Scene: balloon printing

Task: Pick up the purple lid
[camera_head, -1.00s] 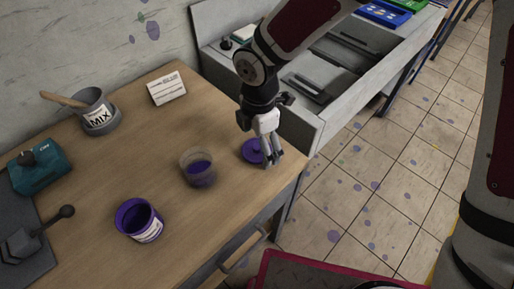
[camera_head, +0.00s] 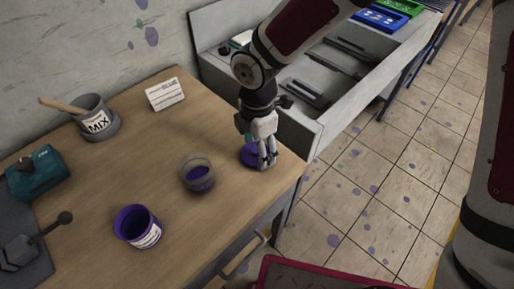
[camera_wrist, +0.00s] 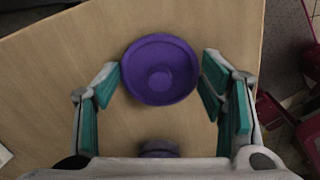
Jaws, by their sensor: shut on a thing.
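The purple lid (camera_head: 249,155) lies at the right front edge of the wooden table, partly hidden by my gripper (camera_head: 265,162). In the wrist view the round lid (camera_wrist: 160,70) with its raised centre knob sits between the two fingers of my gripper (camera_wrist: 160,82). The fingers are shut on the lid's left and right rims. The lid looks flat, and I cannot see any gap between it and the table. The purple open can (camera_head: 138,226) stands at the front left of the lid.
A clear cup (camera_head: 197,175) with purple paint stands just left of the lid. A MIX pot (camera_head: 97,121), a white card (camera_head: 165,94) and a teal device (camera_head: 37,172) sit farther left and back. A grey sink counter (camera_head: 318,128) stands behind my arm.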

